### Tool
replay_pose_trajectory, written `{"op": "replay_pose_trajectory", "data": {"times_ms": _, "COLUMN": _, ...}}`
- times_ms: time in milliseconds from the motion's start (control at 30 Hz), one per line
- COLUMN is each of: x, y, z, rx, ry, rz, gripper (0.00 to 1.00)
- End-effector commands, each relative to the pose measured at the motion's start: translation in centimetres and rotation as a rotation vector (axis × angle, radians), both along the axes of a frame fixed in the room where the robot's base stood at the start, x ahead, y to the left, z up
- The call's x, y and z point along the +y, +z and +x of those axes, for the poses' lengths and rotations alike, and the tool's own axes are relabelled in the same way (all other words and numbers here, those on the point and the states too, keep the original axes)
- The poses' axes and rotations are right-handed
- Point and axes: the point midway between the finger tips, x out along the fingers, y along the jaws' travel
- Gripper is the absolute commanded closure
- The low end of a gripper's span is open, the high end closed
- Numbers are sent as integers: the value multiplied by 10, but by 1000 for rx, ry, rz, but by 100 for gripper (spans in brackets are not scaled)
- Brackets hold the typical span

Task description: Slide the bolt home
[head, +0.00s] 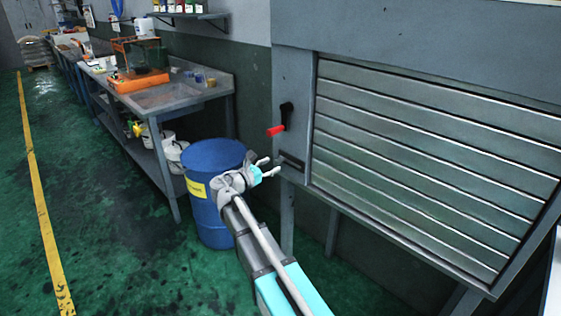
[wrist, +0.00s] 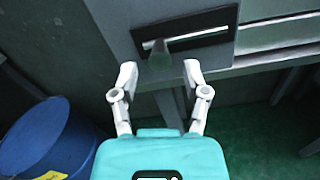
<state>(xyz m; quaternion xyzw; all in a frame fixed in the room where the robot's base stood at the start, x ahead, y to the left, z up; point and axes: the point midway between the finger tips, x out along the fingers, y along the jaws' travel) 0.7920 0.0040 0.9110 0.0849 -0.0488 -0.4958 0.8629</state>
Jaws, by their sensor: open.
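The bolt (wrist: 160,57) shows in the wrist view as a dark stub on a dark plate (wrist: 214,20) with a bright rod lying along it. The stub is toward the plate's left part. In the head view the bolt's plate (head: 291,161) is at the lower left of the grey shutter frame. My gripper (head: 269,165) is just left of that plate, its fingers pointing at it. In the wrist view my gripper (wrist: 160,72) is open, with the stub between and slightly beyond the fingertips. I cannot tell whether they touch it.
The green floor at left is clear.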

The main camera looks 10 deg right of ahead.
Motion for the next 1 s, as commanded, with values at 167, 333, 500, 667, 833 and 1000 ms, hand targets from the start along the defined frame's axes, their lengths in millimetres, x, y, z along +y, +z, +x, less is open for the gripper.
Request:
{"op": "replay_pose_trajectory", "data": {"times_ms": 167, "x": -22, "y": 0, "z": 13, "rx": 0, "ry": -2, "rz": 0, "gripper": 41}}
{"op": "replay_pose_trajectory", "data": {"times_ms": 333, "x": -35, "y": 0, "z": 21, "rx": 0, "ry": -1, "rz": 0, "gripper": 41}}
{"op": "replay_pose_trajectory", "data": {"times_ms": 500, "x": -42, "y": 0, "z": 24, "rx": 0, "ry": 0, "rz": 0, "gripper": 41}}
{"op": "replay_pose_trajectory", "data": {"times_ms": 667, "x": -42, "y": 0, "z": 25, "rx": 0, "ry": 1, "rz": 0, "gripper": 41}}
{"op": "replay_pose_trajectory", "data": {"times_ms": 833, "x": -42, "y": 0, "z": 25, "rx": 0, "ry": 1, "rz": 0, "gripper": 42}}
{"op": "replay_pose_trajectory", "data": {"times_ms": 1000, "x": -42, "y": 0, "z": 25, "rx": 0, "ry": 1, "rz": 0, "gripper": 74}}
